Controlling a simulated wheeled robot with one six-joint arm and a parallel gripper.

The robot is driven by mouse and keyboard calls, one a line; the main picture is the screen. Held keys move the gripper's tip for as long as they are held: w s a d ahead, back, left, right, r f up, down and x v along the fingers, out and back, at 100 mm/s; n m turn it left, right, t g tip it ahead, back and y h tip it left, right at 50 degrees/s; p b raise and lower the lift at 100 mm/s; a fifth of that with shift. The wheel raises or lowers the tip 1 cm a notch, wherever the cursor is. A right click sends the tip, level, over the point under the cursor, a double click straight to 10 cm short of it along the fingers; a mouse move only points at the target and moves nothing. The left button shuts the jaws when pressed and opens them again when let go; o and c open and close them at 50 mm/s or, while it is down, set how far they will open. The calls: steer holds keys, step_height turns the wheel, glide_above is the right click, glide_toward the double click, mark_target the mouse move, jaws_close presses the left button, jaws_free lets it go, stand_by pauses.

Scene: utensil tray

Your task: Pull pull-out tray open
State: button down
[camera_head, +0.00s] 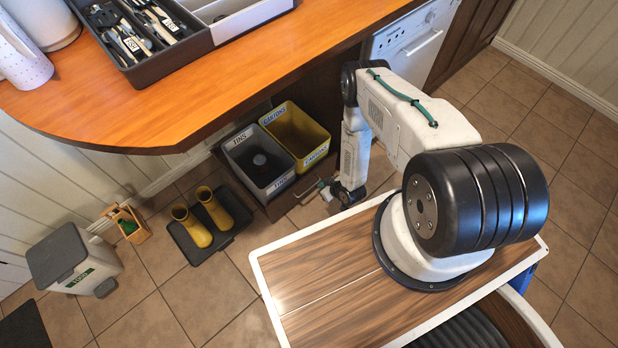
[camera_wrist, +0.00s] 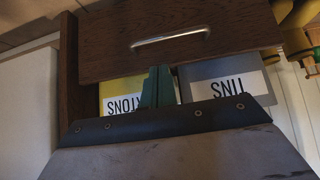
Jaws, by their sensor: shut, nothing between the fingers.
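The pull-out tray stands out from under the counter, with its dark wood front (camera_wrist: 115,50) large in the wrist view, which shows the scene upside down. A silver bar handle (camera_wrist: 171,37) runs across that front. The tray carries a grey TINS bin (camera_head: 238,152) and a yellow CARTONS bin (camera_head: 318,150); the head view shows into both. My gripper (camera_wrist: 159,70) is shut and empty, its dark green fingers pointing at the front. The handle lies beyond the fingertips, not between them. In the head view my gripper (camera_head: 321,187) is small, low by the tray's front.
The wooden counter (camera_head: 200,95) overhangs the tray, with a cutlery tray (camera_head: 190,48) on it. Yellow boots (camera_head: 195,228) on a dark mat and a food bin (camera_head: 72,262) stand left on the tiled floor. A white appliance (camera_head: 412,45) is at the right.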

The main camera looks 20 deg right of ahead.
mark_target(307, 182)
steer(key=x, duration=0.9)
steer(key=shift+w+a+f, duration=0.15)
steer(key=shift+w+f, duration=0.05)
steer(key=shift+f, duration=0.05)
steer(key=shift+s, duration=0.1)
